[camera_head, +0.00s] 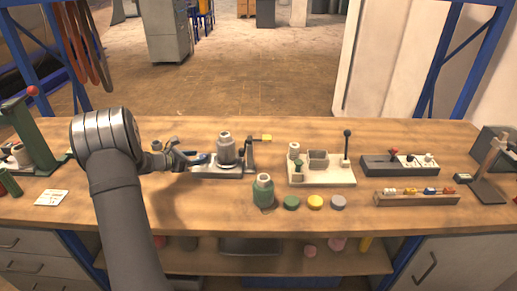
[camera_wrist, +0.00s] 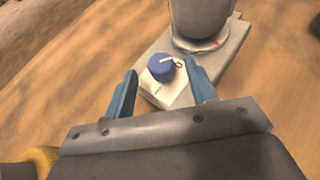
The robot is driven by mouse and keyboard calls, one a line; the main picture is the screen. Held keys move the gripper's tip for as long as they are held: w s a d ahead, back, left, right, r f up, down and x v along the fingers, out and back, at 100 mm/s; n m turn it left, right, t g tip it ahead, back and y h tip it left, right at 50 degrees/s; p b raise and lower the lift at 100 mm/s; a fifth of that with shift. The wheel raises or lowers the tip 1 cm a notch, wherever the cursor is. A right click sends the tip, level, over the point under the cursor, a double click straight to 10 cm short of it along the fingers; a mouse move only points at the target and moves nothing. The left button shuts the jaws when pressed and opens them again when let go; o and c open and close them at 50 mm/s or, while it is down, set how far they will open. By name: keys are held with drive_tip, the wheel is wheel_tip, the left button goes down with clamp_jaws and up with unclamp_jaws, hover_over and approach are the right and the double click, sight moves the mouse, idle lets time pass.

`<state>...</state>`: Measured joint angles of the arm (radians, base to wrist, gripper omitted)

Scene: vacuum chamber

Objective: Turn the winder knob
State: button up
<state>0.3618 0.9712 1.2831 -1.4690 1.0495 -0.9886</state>
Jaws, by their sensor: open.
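The winder knob (camera_wrist: 161,68) is a small round blue knob with a light pointer mark. It sits on a pale block at the near end of a grey base plate (camera_wrist: 222,48), which also carries a grey cylinder (camera_wrist: 200,18). My gripper (camera_wrist: 161,72) is open, with one blue finger on each side of the knob in the wrist view. Gaps show between the knob and both fingers, and I cannot tell the height between them. In the head view my gripper (camera_head: 193,156) is at the left end of the plate (camera_head: 222,172), and the knob is hard to make out there.
A green bottle (camera_head: 263,192) and several coloured discs stand in front on the wooden bench (camera_head: 330,218). A white fixture (camera_head: 322,176) with an upright lever is to the right. A green press (camera_head: 32,140) stands at the far left.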

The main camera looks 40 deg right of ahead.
drive_tip(key=v, duration=1.4)
drive_tip(key=s+d+r+n+y, duration=0.3)
drive_tip(key=s+d+n, duration=0.3)
drive_tip(key=s+n, duration=0.3)
drive_tip(key=s+d+r+n+y, duration=0.3)
drive_tip(key=s+d+n+y, duration=0.2)
drive_tip(key=s+d+n, duration=0.2)
drive_tip(key=s+d+r+n+g+y, duration=0.1)
drive_tip(key=s+d+r+n+y, duration=0.2)
drive_tip(key=s+n, duration=0.8)
drive_tip(key=d+n+y, duration=0.2)
drive_tip(key=d, duration=0.1)
drive_tip(key=shift+d+r+n, duration=0.25)
drive_tip(key=shift+d+n, duration=0.05)
drive_tip(key=shift+d, duration=0.1)
drive_tip(key=shift+s, duration=0.1)
